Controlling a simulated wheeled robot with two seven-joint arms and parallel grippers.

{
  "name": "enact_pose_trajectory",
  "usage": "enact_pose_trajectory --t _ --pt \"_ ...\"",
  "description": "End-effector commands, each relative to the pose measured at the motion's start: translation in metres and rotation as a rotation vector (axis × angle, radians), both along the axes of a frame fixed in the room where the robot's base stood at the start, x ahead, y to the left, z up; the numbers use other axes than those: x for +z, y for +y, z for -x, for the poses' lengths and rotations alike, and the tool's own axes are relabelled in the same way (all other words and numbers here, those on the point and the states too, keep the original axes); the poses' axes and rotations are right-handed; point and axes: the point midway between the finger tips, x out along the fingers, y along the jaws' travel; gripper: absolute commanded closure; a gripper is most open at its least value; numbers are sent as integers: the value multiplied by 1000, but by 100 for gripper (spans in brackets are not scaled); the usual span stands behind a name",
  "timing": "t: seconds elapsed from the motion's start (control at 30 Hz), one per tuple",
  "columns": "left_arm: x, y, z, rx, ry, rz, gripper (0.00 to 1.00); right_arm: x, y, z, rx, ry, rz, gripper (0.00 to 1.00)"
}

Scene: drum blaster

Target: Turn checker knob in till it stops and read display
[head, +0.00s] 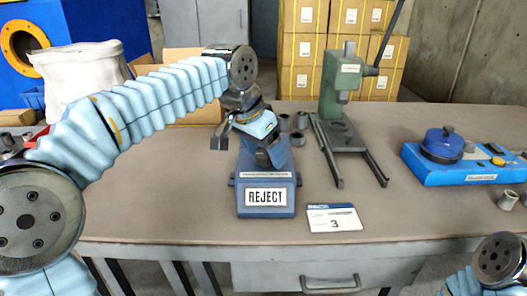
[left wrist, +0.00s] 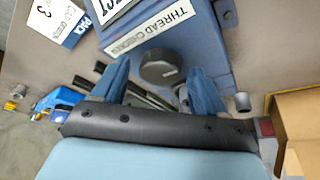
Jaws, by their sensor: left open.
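The blue thread checker (head: 262,178) stands on the table, and its front display (head: 267,197) reads REJECT. Its label THREAD CHECKER (left wrist: 155,31) shows in the left wrist view. The dark round checker knob (left wrist: 161,67) lies between the two blue fingers of my left gripper (left wrist: 159,70) in that view. The fingers are open, one on each side of the knob, with visible gaps. In the head view my left gripper (head: 248,146) is over the back of the checker and hides the knob. My right gripper is out of view; only part of my right arm shows at lower right.
A card marked 3 (head: 334,218) lies right of the checker. Several small metal rings (head: 300,121) stand behind it. A green press (head: 342,100) is to the right, and a blue fixture (head: 468,164) is farther right.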

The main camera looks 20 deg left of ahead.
Motion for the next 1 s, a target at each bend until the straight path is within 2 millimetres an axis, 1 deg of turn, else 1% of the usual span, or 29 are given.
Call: enact_pose_trajectory --t 0.23,0.27,0.6,0.77,1.0 --pt "-1 0 0 0 1 0 27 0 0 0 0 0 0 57" --pt "-1 0 0 0 0 0 30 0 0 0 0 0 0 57" --pt "-1 0 0 0 0 0 82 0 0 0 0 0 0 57" --pt "0 -1 0 47 3 -2 82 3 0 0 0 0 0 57" --pt "1 -3 1 292 1 -2 82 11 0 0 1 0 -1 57"
